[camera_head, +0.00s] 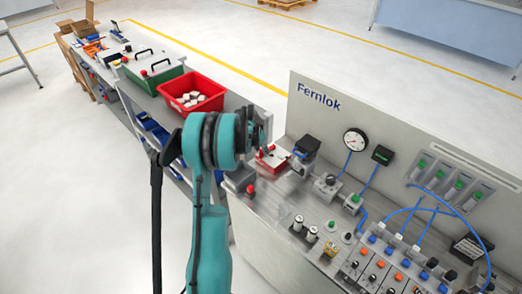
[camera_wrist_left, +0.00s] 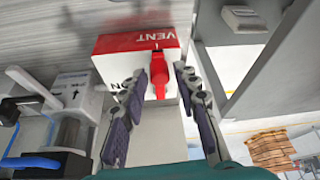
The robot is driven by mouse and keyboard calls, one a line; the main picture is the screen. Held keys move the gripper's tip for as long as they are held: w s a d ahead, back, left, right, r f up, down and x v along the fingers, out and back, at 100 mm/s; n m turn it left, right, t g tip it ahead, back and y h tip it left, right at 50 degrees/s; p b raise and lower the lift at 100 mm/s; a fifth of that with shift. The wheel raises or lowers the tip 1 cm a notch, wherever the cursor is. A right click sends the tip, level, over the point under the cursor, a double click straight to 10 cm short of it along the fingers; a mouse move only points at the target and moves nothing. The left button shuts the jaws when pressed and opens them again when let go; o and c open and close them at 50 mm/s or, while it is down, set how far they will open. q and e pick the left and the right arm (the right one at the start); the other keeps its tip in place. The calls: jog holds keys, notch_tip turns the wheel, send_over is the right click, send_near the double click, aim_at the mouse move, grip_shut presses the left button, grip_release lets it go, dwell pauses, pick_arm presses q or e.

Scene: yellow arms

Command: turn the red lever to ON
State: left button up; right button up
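The red lever (camera_wrist_left: 159,84) sits on a red and white box, with its handle between the fingers in the left wrist view. The box (camera_wrist_left: 113,44) carries an upside-down VENT label on its red part and an ON label on its white part at the left. In the head view the box (camera_head: 272,159) stands at the left end of the bench, partly behind my gripper. My left gripper (camera_wrist_left: 160,80) is open, one finger on each side of the lever; firm contact cannot be told. In the head view the left gripper (camera_head: 263,128) is partly hidden by my arm. My right gripper is not seen.
The grey bench panel (camera_head: 360,110) rises behind the box. A dark-topped device (camera_head: 305,148) stands close to the box's right, with gauge (camera_head: 355,140), valves and blue hoses beyond. A red bin (camera_head: 191,94) with white pieces is on the side table.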

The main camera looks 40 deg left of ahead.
pick_arm(q)
grip_shut()
jog(key=shift+d, duration=0.1)
jog(key=shift+d+n+y+b, duration=0.6)
jog(key=shift+d+n, duration=0.35)
jog(key=shift+n, duration=0.55)
jog(key=d+n, duration=0.1)
jog(key=d+n+y, duration=0.1)
jog(key=shift+w+n+g+b, duration=0.3)
jog(key=shift+w+b, duration=0.05)
jog(key=d+n, duration=0.1)
jog(key=w+n+g+y, duration=0.1)
jog(key=n, duration=0.1)
jog(key=shift+w+d+b, duration=0.1)
jog(key=shift+d+b, duration=0.25)
jog(key=shift+w+d+n+g+y, duration=0.15)
jog(key=shift+w+d+n+g, duration=0.2)
jog(key=shift+n, duration=0.5)
jog(key=shift+w+d+n+g+y, duration=0.15)
jog(key=shift+w+d+n, duration=0.2)
jog(key=shift+n, duration=0.5)
